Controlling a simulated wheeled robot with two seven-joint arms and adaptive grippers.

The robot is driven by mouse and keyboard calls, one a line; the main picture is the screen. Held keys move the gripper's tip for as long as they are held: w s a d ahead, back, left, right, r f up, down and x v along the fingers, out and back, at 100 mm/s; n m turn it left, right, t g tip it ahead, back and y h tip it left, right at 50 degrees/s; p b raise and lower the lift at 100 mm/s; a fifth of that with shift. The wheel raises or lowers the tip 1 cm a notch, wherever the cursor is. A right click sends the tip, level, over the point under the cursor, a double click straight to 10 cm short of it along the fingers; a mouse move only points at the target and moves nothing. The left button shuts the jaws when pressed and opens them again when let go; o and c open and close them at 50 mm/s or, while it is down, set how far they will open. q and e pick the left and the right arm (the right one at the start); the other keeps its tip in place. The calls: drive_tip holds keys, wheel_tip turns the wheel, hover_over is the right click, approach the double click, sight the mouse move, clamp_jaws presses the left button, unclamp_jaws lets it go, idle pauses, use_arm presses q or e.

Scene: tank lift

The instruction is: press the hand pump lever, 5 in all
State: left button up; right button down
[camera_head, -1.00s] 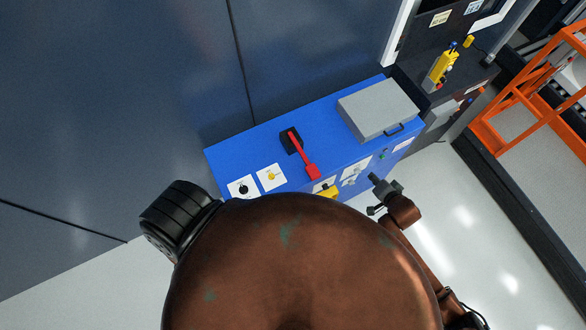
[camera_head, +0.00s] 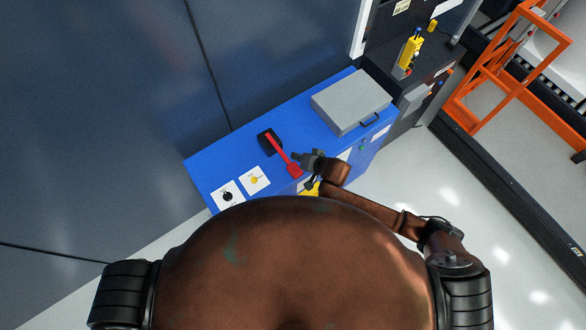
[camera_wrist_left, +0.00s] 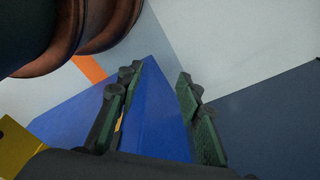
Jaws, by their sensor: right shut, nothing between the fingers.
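The red hand pump lever (camera_head: 281,152) rises from a black slot (camera_head: 267,143) on top of the blue cabinet (camera_head: 234,148) in the head view. Its wide red handle end (camera_head: 294,171) points toward me. My right gripper (camera_head: 297,158) is shut and empty, with its tips right by the handle end; I cannot tell whether they touch it. My left gripper (camera_wrist_left: 154,100) shows only in the left wrist view. Its fingers stand apart with nothing held between them, and the blue cabinet shows behind. My own body hides the cabinet's near front.
A grey box with a handle (camera_head: 350,101) stands on the cabinet's right part. Two white plates with a black knob (camera_head: 227,196) and a yellow knob (camera_head: 254,180) lie at left. A yellow pendant (camera_head: 408,52) and an orange frame (camera_head: 490,75) are farther right. Floor at right is clear.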

use_arm(q)
drive_tip(key=shift+o, duration=0.4)
drive_tip(key=shift+s+a+f, duration=0.1)
drive_tip(key=shift+s+f, duration=0.05)
drive_tip(key=shift+s, duration=0.45)
use_arm(e)
drive_tip(key=b, duration=0.8)
hover_over(291, 165)
drive_tip(key=s+d, duration=0.2)
wheel_tip(291, 165, down, 8)
drive_tip(key=shift+s+d+r, duration=0.1)
drive_tip(key=shift+d+r, duration=0.05)
drive_tip(key=shift+r, duration=0.1)
drive_tip(key=shift+f, duration=0.65)
use_arm(q)
wheel_tip(291, 165, down, 8)
drive_tip(key=shift+a, duration=0.2)
drive_tip(key=shift+s+f, duration=0.1)
drive_tip(key=shift+s, duration=0.1)
use_arm(e)
drive_tip(key=shift+f, duration=0.1)
drive_tip(key=shift+f, duration=0.3)
